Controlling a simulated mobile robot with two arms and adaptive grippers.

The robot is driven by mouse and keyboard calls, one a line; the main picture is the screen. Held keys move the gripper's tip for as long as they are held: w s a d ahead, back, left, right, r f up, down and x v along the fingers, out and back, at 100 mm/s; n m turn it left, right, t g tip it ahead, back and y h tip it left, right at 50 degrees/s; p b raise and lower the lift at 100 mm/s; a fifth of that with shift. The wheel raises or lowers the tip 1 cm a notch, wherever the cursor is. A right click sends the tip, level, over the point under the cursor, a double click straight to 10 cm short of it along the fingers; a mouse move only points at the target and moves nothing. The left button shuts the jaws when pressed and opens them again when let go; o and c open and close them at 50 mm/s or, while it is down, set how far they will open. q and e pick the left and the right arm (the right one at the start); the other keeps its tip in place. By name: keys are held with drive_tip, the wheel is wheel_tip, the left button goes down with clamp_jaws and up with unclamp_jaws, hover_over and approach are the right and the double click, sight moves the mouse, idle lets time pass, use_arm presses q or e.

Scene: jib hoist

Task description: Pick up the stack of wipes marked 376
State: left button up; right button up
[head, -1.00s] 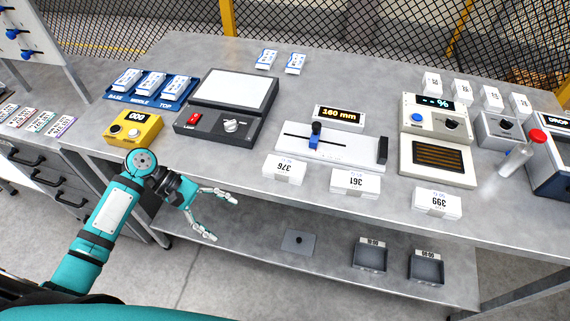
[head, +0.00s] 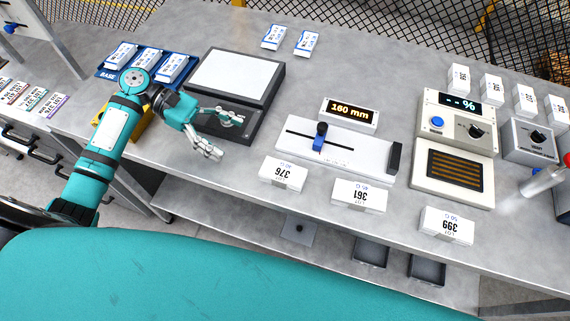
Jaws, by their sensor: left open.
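The stack of wipes marked 376 (head: 283,173) is a white block lying near the front edge of the grey table, its label upside down to me. My left gripper (head: 230,137) is open and empty, to the left of the stack and above the table by the dark scale. It is apart from the stack. Similar white stacks marked 361 (head: 359,195) and 399 (head: 447,225) lie to the right along the same edge. My right gripper is not in view.
A white slide gauge (head: 335,152) reading 160 mm stands just behind the stack. The dark scale (head: 232,90) is behind my left gripper. A blue rack (head: 106,73) and a yellow box stand at left. A tester (head: 458,121) stands at right.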

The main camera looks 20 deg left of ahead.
use_arm(q)
drive_tip(key=p, duration=0.1)
approach(281, 171)
drive_tip(key=shift+d+r, duration=0.1)
drive_tip(key=shift+d, duration=0.55)
drive_tip(key=shift+w+p+x, duration=0.25)
drive_tip(key=shift+p+x, duration=0.1)
drive_tip(key=shift+x, duration=0.85)
drive_tip(key=shift+p+x, duration=0.3)
drive_tip(key=shift+x, duration=0.6)
drive_tip(key=x, duration=0.2)
drive_tip(key=p+x, duration=0.1)
drive_tip(key=shift+s+d+f, duration=0.15)
drive_tip(key=shift+s+f, duration=0.15)
drive_tip(key=shift+d+f, duration=0.2)
drive_tip(key=shift+d, duration=0.1)
drive_tip(key=shift+c, duration=0.4)
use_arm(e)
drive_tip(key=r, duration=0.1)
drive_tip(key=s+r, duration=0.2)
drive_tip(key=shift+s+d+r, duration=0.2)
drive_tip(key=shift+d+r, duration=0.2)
use_arm(q)
drive_tip(key=shift+a, duration=0.1)
drive_tip(key=c, duration=1.2)
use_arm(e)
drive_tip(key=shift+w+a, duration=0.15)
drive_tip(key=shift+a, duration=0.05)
